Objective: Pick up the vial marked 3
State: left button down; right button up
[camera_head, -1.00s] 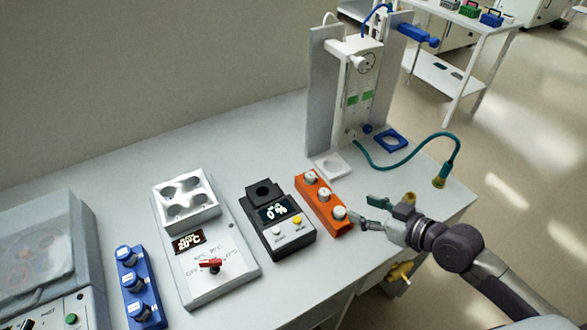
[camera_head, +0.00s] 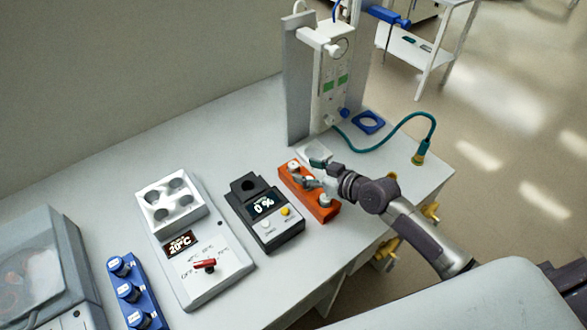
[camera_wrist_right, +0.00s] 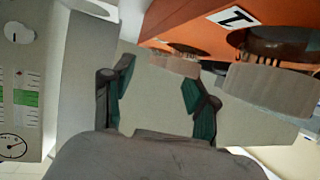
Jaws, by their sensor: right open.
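An orange rack (camera_head: 322,208) holds white-capped vials in a row on the bench. Its near vial (camera_head: 324,201) shows clear, while the others are partly covered by my right gripper (camera_head: 311,173). That gripper is open with teal fingertips, above the rack's far half. In the right wrist view, the open fingers (camera_wrist_right: 158,92) point toward a pale cap (camera_wrist_right: 175,65), apparently beyond the tips. A larger pale-capped vial (camera_wrist_right: 270,88) is to the right, beside a label reading 1 on the orange rack (camera_wrist_right: 185,20). I cannot read a 3. My left gripper is out of view.
A blue rack (camera_head: 150,301) with blue-capped vials stands at the left. A heater panel (camera_head: 212,262) and a dark meter reading 0 % (camera_head: 268,230) stand between the racks. A tall apparatus (camera_head: 333,90) with a teal hose (camera_head: 400,122) rises behind the orange rack.

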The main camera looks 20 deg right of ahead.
aim_at(297, 167)
jog(key=x, duration=0.3)
jog(key=shift+w+a, duration=0.2)
jog(key=shift+w, duration=0.05)
jog(key=shift+s, duration=0.1)
jog(key=c, duration=0.3)
grip_shut()
